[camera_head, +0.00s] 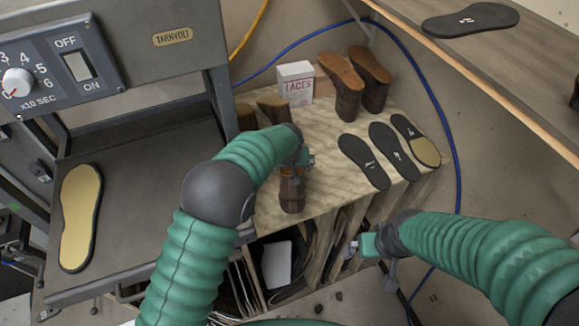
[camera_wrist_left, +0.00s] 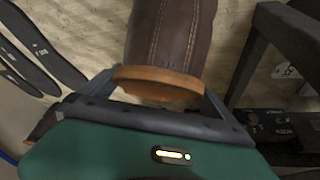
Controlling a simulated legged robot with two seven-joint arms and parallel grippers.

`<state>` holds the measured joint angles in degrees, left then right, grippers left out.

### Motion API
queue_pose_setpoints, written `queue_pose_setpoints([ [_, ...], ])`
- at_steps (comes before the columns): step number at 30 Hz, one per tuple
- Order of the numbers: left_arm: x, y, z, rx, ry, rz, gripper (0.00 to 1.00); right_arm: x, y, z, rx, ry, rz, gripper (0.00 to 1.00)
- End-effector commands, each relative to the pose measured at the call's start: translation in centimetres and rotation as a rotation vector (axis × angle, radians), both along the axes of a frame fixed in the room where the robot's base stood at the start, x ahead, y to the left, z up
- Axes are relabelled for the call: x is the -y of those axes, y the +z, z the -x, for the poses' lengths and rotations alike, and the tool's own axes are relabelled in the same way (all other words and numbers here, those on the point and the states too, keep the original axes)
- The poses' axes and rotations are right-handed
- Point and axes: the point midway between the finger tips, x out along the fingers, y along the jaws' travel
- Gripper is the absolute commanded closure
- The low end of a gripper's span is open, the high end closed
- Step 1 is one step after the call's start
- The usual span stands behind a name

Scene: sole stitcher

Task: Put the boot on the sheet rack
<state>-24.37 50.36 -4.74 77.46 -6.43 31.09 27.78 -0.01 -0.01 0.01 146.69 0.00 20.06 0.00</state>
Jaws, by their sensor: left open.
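A dark brown boot (camera_head: 292,196) stands on the wooden top of the sheet rack (camera_head: 330,205), a low unit with upright slots below its top. My left gripper (camera_head: 297,168) is over this boot, and my arm hides part of it. In the left wrist view the boot's stitched brown leather (camera_wrist_left: 163,35) and its orange-tan end are close up, with my open fingers on either side of that end. Whether the fingers touch it is unclear. My right gripper (camera_head: 354,248) is in front of the rack, with nothing visible in it; its fingers are too small to judge.
Two more boots (camera_head: 350,84) and a white laces box (camera_head: 295,82) stand at the rack's back. Two boots (camera_head: 271,107) are partly behind my left arm. Several black soles (camera_head: 388,152) lie at the right. A grey machine (camera_head: 130,50) with a tan sole (camera_head: 80,215) stands left.

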Motion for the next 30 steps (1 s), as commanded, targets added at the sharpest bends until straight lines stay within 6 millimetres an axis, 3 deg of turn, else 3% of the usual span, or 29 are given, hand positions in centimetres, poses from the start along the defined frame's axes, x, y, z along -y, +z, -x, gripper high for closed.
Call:
queue_pose_setpoints([
  [12,-0.2,8.8,3.7,0.006,-0.002,0.002,0.00,0.0,0.0,0.0,0.000,0.000,0.000,0.00],
  [15,-0.2,10.2,4.3,0.005,-0.002,0.001,0.00,0.0,0.0,0.0,0.000,0.000,0.000,0.00],
  [30,-0.3,11.0,4.5,0.002,0.000,0.001,0.00,0.0,0.0,0.0,0.000,0.000,0.000,0.00],
])
